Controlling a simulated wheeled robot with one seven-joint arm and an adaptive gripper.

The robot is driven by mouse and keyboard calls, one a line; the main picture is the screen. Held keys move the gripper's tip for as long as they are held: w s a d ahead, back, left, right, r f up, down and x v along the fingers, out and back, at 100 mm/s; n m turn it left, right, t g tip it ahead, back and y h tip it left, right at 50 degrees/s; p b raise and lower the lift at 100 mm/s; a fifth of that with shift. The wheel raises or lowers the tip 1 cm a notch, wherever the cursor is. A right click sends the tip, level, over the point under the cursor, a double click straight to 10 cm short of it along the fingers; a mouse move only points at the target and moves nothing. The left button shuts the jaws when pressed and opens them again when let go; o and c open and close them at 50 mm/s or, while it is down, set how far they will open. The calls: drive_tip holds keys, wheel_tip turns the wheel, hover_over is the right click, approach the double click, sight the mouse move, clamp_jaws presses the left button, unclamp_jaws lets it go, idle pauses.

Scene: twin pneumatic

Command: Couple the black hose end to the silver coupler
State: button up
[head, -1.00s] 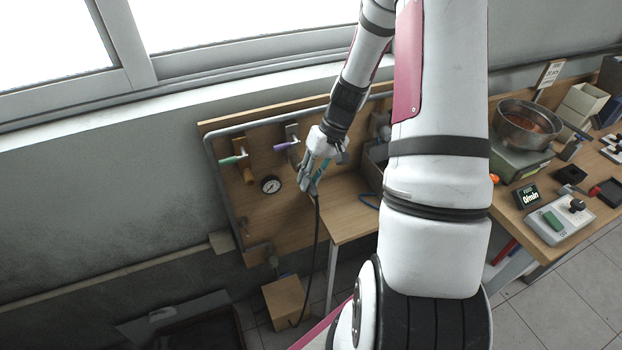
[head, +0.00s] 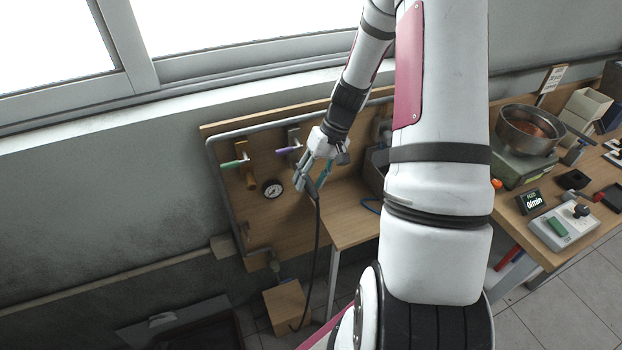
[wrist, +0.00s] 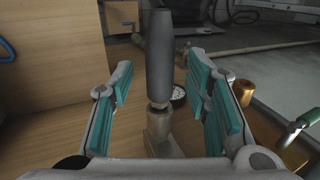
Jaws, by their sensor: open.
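The black hose end (wrist: 160,55) stands between my gripper's fingers in the wrist view, with a gap on both sides. Its narrow brass-coloured tip meets the top of the silver coupler (wrist: 162,132), in line with it; I cannot tell whether it is locked. My gripper (wrist: 165,95) is open, its teal pads apart. In the head view my gripper (head: 312,182) is in front of the wooden panel, and the black hose (head: 316,235) hangs below it. The coupler is hidden there by my gripper.
The panel (head: 240,205) carries a green-handled valve (head: 235,163), a purple-handled valve (head: 288,150) and a pressure gauge (head: 273,190). A brass fitting (wrist: 243,92) is right of my fingers. A wooden box (head: 287,305) sits below. The bench at right holds a metal bowl (head: 530,130).

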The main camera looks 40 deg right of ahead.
drive_tip(key=v, duration=1.1)
drive_tip(key=shift+r, duration=0.4)
drive_tip(key=shift+d, duration=0.1)
wheel_tip(320, 180, up, 7)
drive_tip(key=n+h, duration=0.1)
drive_tip(key=h, duration=0.1)
hover_over(310, 189)
drive_tip(key=s+a+r+n+t+h, duration=0.2)
drive_tip(key=s+a+r, duration=0.6)
drive_tip(key=a+r, duration=0.3)
drive_tip(key=s+a+t, duration=0.2)
drive_tip(key=s+a, duration=0.2)
drive_tip(key=s, duration=0.3)
drive_tip(key=shift+a+r, duration=0.4)
